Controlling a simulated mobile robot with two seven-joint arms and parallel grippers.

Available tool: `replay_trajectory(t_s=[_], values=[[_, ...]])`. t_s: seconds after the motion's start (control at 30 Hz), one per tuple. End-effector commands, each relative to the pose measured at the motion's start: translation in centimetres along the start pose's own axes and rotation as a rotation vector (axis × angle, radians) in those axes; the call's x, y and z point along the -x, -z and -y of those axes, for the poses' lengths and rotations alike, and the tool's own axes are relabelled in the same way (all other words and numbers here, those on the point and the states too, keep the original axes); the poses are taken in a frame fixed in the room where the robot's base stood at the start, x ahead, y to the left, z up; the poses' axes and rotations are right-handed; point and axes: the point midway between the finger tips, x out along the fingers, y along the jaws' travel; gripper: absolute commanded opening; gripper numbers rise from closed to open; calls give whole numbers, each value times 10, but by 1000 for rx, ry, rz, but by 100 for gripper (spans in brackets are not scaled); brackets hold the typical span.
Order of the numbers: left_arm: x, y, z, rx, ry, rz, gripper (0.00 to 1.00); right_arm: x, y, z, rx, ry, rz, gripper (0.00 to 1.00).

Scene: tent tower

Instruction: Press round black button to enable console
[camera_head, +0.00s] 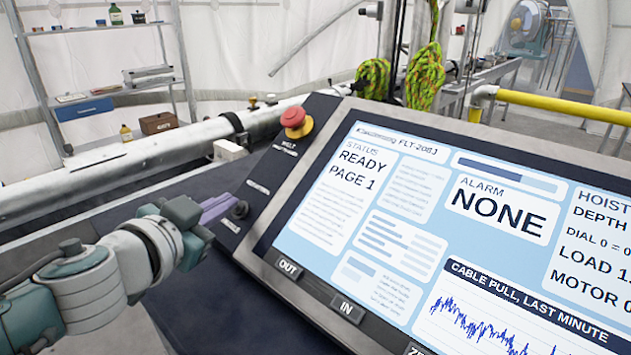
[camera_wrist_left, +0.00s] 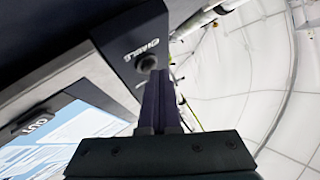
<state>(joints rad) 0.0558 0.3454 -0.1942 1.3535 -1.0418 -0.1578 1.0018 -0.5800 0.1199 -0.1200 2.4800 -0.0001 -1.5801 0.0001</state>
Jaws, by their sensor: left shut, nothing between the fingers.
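The round black button (camera_head: 240,209) sits on the dark left side strip of the console, below a small label. My left gripper (camera_head: 222,205) is shut and empty, its fingertips right at the button's left side. In the left wrist view the closed fingers (camera_wrist_left: 157,92) reach toward the button (camera_wrist_left: 147,64), partly covering it. I cannot tell whether they touch. The console screen (camera_head: 400,225) is lit and reads "READY", "PAGE 1" and alarm "NONE". My right gripper is not in view.
A red mushroom button (camera_head: 295,121) stands at the strip's upper end. "OUT" (camera_head: 288,268) and "IN" (camera_head: 347,309) keys lie along the console's lower edge. A grey pipe (camera_head: 130,155) runs behind. Yellow-green rope (camera_head: 425,78) hangs beyond the console.

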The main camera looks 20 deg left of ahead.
Motion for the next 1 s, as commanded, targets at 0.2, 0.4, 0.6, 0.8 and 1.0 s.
replay_trajectory(t_s=[0.2, 0.4, 0.6, 0.8, 1.0], values=[[8, 7, 6, 1, -1, 0, 0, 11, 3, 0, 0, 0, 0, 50], [9, 6, 6, 0, -1, 0, 0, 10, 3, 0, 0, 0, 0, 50], [11, 9, 8, 0, 0, 0, 0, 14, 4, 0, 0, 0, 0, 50], [25, 21, 19, 0, -1, 1, 0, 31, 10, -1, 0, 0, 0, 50], [38, 30, 28, 0, -1, 1, 0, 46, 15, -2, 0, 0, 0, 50]])
